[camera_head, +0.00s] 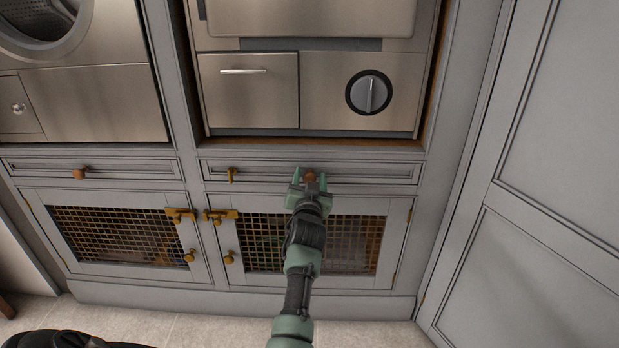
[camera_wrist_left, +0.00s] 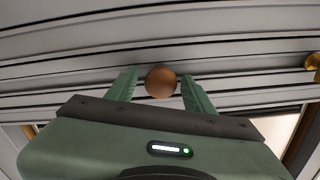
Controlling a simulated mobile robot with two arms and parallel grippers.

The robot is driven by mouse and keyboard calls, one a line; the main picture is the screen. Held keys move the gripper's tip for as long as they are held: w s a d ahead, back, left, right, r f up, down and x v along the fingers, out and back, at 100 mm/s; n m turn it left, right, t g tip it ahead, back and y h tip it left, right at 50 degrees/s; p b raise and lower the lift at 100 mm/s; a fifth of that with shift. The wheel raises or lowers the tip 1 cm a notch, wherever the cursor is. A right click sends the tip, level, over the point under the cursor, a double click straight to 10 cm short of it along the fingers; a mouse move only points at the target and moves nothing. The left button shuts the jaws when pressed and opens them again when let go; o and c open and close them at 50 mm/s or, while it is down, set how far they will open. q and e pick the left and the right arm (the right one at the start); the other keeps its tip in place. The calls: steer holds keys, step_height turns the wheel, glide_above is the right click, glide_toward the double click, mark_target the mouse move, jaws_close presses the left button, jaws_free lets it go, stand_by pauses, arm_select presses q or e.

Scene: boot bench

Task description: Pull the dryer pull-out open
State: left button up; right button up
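The dryer pull-out (camera_head: 375,173) is a slim grey panelled front below the right-hand machine, and it sits flush with the cabinet. Its round wooden knob (camera_head: 310,175) also shows in the left wrist view (camera_wrist_left: 160,82). My left gripper (camera_head: 311,179) is at the front with its green fingers on either side of the knob. In the left wrist view the fingers (camera_wrist_left: 160,88) stand apart, with small gaps beside the knob. My right gripper is not in view.
Another slim front with a knob (camera_head: 80,173) lies to the left. Mesh cabinet doors (camera_head: 120,272) with brass latches (camera_head: 221,215) and knobs are below. The dryer (camera_head: 340,90) is above. A tall grey door (camera_head: 560,150) stands at the right. Some tiled floor (camera_head: 200,328) is bare.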

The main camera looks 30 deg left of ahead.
arm_select(q)
jaws_close()
steer(key=shift+f, duration=0.1)
stand_by(1.1)
